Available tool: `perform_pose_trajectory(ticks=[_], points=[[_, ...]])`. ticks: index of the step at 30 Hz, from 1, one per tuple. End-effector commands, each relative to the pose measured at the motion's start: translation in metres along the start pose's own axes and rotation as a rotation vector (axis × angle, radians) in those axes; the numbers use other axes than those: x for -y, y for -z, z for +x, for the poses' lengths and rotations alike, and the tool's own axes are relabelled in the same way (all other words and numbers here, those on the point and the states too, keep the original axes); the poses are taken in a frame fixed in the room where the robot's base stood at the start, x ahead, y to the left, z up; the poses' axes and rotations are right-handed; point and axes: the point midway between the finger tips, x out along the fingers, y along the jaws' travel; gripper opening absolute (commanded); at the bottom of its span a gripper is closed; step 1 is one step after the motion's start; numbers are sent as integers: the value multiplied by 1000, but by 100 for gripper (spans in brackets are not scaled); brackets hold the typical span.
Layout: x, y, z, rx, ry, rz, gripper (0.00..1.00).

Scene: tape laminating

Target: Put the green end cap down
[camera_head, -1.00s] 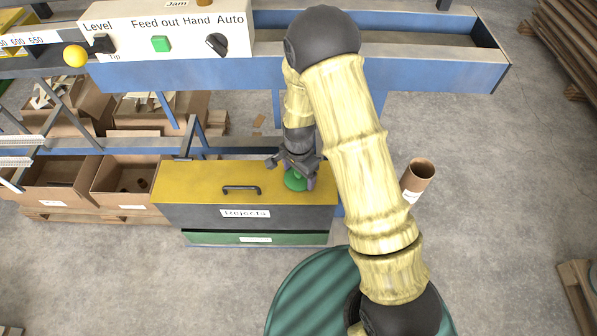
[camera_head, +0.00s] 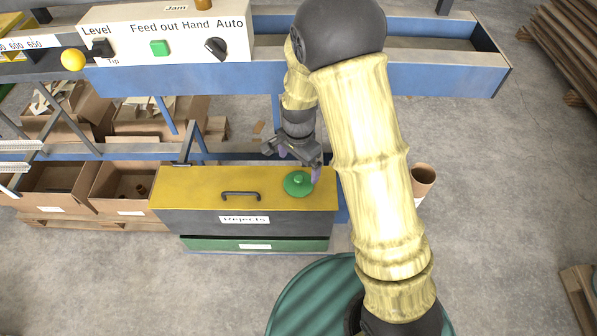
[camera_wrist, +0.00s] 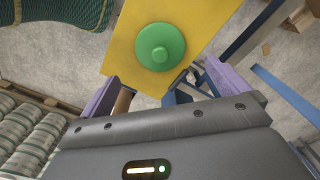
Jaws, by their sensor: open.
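The green end cap (camera_head: 298,183) is a round disc with a raised knob. It lies flat on the yellow lid (camera_head: 200,184) of the Rejects box, near the lid's right end. In the wrist view the end cap (camera_wrist: 160,46) sits on the yellow lid (camera_wrist: 195,15), knob towards the camera, beyond the fingertips. My gripper (camera_head: 299,163) is open and empty, just above and behind the cap and apart from it. In the wrist view its two purple-tipped fingers (camera_wrist: 160,88) stand wide apart, with nothing between them.
A black handle (camera_head: 241,195) stands on the lid left of the cap. A cardboard tube (camera_head: 423,178) stands right of my arm. The blue machine frame (camera_head: 430,75) with its switch panel (camera_head: 165,35) runs behind. Open cardboard boxes (camera_head: 125,183) stand at left.

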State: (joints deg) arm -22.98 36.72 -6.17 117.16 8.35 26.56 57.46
Motion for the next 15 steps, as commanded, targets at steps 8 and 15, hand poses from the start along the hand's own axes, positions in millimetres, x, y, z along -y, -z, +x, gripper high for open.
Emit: perform_pose_trajectory(ticks=[8,15], points=[[0,0,-39,-2,2,0,100],[0,0,-43,-1,0,0,100]])
